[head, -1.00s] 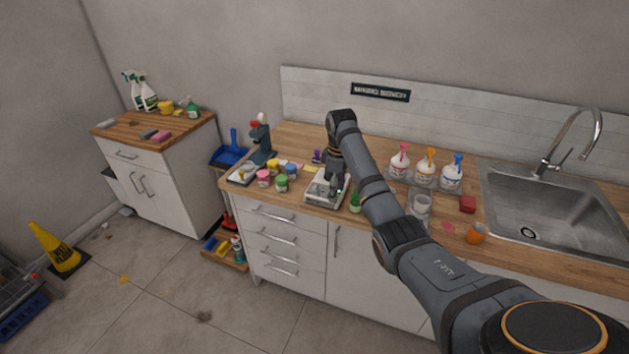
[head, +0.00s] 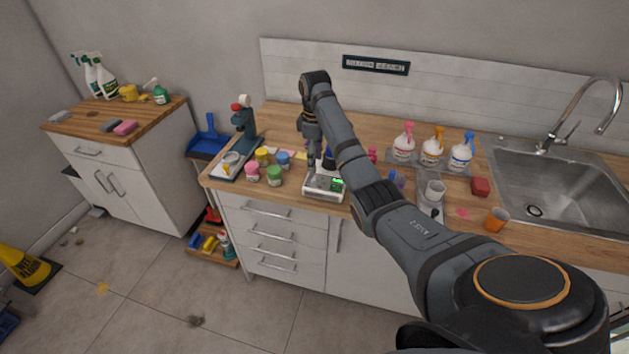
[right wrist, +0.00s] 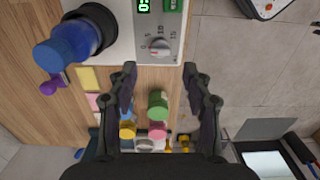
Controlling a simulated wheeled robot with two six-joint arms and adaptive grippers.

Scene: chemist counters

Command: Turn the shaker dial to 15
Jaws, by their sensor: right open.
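The shaker (head: 323,190) is a white box with a lit green display on the wooden counter. Its white dial (right wrist: 159,46) shows in the right wrist view, beside a printed scale with 5, 10 and 15. A small red mark shows on the dial's edge; the exact setting is too small to tell. A blue-capped bottle (right wrist: 77,36) is on the shaker. My right gripper (head: 314,163) points down at the shaker. In the right wrist view its open, empty fingers (right wrist: 160,72) lie either side of the dial's line, apart from it. My left gripper is out of view.
Several small colored jars (head: 274,174) stand left of the shaker, with a microscope (head: 245,122) behind them.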

